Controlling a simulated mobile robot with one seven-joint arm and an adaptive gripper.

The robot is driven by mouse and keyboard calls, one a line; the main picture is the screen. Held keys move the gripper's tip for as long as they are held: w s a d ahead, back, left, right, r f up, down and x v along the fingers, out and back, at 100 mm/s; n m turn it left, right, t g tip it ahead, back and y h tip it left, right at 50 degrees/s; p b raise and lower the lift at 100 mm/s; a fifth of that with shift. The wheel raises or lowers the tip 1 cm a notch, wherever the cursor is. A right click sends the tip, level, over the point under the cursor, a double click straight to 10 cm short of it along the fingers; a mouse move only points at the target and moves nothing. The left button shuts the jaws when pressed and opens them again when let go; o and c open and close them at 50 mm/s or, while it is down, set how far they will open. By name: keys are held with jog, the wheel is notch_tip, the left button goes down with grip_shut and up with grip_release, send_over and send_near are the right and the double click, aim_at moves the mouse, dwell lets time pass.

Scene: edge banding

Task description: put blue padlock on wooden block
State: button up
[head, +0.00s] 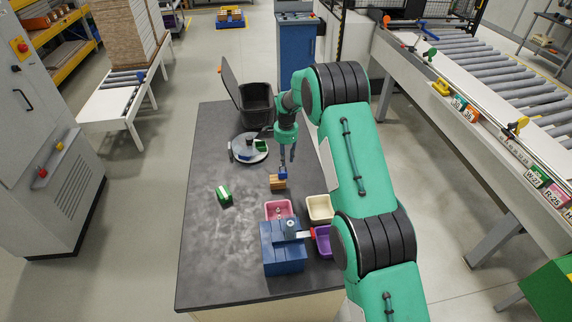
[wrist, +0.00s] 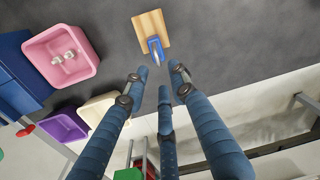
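The wooden block (head: 277,184) lies on the dark table; it also shows at the top middle of the wrist view (wrist: 150,27). The blue padlock (head: 283,172) appears to rest on the block. In the wrist view the padlock (wrist: 155,46) overlaps the block's lower edge, with its grey shackle pointing towards my fingers. My gripper (head: 289,155) is just above the padlock. In the wrist view my gripper (wrist: 161,76) has its fingers spread, with nothing between them and a gap to the padlock. Whether the padlock rests fully on the block is hard to tell.
A pink bin (head: 268,206) with small metal items, a cream bin (head: 319,208), a purple bin (head: 322,241) and a blue box (head: 283,258) stand near the front.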

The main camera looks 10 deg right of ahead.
jog(key=shift+s+r, duration=0.15)
jog(key=shift+r, duration=2.75)
jog(key=s+d+r+n+t, duration=0.1)
jog(key=s+r+n, duration=0.1)
jog(key=s+r, duration=0.75)
jog(key=s+d+r+n, duration=0.15)
jog(key=s+r, duration=0.45)
jog(key=r, duration=0.6)
jog(key=s+d+r+n+t, duration=0.1)
jog(key=s+r+n, duration=0.2)
jog(key=s+r, duration=0.65)
jog(key=s+d+r+n+t, duration=0.1)
jog(key=s+r, duration=0.3)
jog(key=s, duration=0.4)
jog(key=s+r+n+t, duration=0.1)
jog(key=s+r+n, duration=0.15)
jog(key=s, duration=0.55)
jog(key=s+d+f+n+t, duration=0.1)
jog(key=s+f+n, duration=0.1)
jog(key=s, duration=1.7)
jog(key=shift+d+f+n, duration=0.15)
jog(key=shift+n, duration=0.45)
